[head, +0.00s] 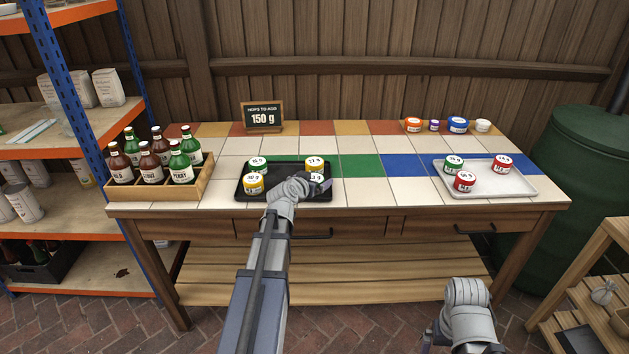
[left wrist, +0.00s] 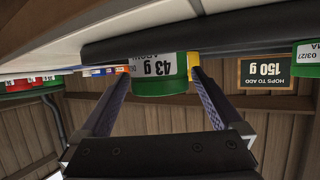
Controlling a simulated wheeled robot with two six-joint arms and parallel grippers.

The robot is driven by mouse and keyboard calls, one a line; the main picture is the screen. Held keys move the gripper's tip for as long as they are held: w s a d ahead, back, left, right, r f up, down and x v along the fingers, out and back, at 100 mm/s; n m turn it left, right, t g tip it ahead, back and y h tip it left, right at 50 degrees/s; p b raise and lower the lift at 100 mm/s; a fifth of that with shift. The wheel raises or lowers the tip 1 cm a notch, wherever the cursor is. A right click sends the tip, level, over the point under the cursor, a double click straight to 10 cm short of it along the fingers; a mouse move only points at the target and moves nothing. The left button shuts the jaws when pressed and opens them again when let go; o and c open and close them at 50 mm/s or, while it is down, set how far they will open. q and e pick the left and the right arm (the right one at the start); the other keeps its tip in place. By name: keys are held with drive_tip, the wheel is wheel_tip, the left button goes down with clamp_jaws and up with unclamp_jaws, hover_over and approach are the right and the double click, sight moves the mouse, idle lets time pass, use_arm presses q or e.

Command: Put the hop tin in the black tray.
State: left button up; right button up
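The hop tin (left wrist: 160,76), green with a white label reading 43 g, is between the two fingers of my left gripper (left wrist: 161,75) in the left wrist view. In the head view my left gripper (head: 318,187) is over the right part of the black tray (head: 285,195) and hides most of this tin. In the left wrist view the tray's dark rim (left wrist: 230,36) covers the tin's base, so I cannot tell whether it touches the tray floor. My right gripper (head: 428,339) is at the bottom, mostly hidden by its arm.
The black tray also holds a green tin (head: 257,165) and yellow tins (head: 253,185). A white tray (head: 500,188) with green and red tins is at the right. A bottle crate (head: 150,193) is at the left. A sign (head: 262,116) reads 150 g. Small tins (head: 457,125) line the back.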

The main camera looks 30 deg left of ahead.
use_arm(q)
drive_tip(key=shift+r, duration=0.25)
drive_tip(key=p+v, duration=0.5)
drive_tip(key=v, duration=0.7)
drive_tip(key=shift+a+f, duration=0.1)
drive_tip(key=b+x, duration=0.4)
drive_tip(key=x, duration=0.7)
drive_tip(key=shift+w+f+b, duration=0.2)
drive_tip(key=shift+w+b, duration=0.15)
drive_tip(key=shift+b, duration=0.05)
drive_tip(key=shift+w+f, duration=0.1)
drive_tip(key=shift+f, duration=0.05)
drive_tip(key=shift+r, duration=0.2)
drive_tip(key=shift+f, duration=0.15)
